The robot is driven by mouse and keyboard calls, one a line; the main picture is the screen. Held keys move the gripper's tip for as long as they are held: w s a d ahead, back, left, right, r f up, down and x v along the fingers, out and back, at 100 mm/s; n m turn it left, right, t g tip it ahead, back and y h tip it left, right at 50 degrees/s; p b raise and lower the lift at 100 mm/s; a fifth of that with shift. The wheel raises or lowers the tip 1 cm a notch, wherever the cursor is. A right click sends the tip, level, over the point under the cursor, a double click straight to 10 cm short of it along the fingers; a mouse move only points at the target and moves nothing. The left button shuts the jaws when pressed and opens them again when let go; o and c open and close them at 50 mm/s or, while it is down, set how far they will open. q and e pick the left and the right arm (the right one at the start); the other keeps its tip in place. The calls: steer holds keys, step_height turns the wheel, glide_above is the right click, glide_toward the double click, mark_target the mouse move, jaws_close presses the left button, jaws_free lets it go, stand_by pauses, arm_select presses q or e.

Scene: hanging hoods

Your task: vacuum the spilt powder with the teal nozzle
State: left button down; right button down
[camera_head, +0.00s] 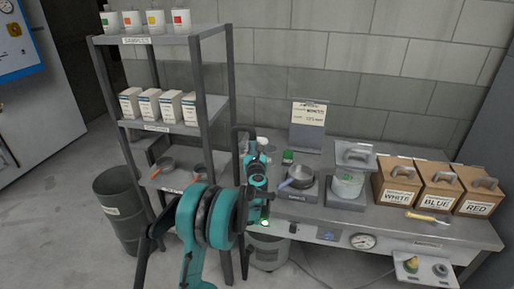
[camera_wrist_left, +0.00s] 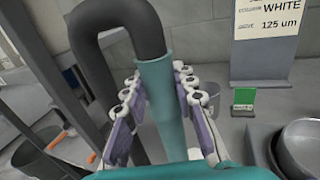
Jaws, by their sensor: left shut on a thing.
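In the left wrist view the teal nozzle (camera_wrist_left: 158,75) stands between the fingers of my left gripper (camera_wrist_left: 155,92), which is shut on it. A dark hose (camera_wrist_left: 112,20) leaves the nozzle's top and bends over to the left. In the head view my left gripper (camera_head: 256,165) is at the left end of the bench, beside the shelf rack, with the dark hose (camera_head: 243,132) looping above it. My arm hides part of the bench there. I cannot make out the spilt powder in either view. The nozzle's lower end is hidden. My right gripper is not in view.
The bench (camera_head: 390,222) holds a dark pan (camera_head: 300,176) on a scale, a grey-lidded container (camera_head: 349,182), several labelled boxes (camera_head: 398,186) and a yellow-handled tool (camera_head: 428,217). A sign (camera_head: 307,125) stands behind. A shelf rack (camera_head: 190,129) borders the left.

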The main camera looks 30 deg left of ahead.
arm_select(q)
steer(key=shift+s+a, duration=0.2)
steer(key=shift+a, duration=0.5)
steer(key=shift+s+a, duration=0.15)
steer(key=shift+a, duration=0.5)
steer(key=shift+w+d, duration=0.1)
steer(key=shift+w, duration=0.05)
steer(key=w+d, duration=0.3)
steer(key=w, duration=0.2)
steer(key=shift+w, duration=0.15)
steer(key=shift+d, duration=0.1)
stand_by(0.7)
steer(key=shift+r, duration=0.1)
stand_by(0.4)
step_height(320, 180, up, 7)
steer(key=p, duration=0.4)
stand_by(0.5)
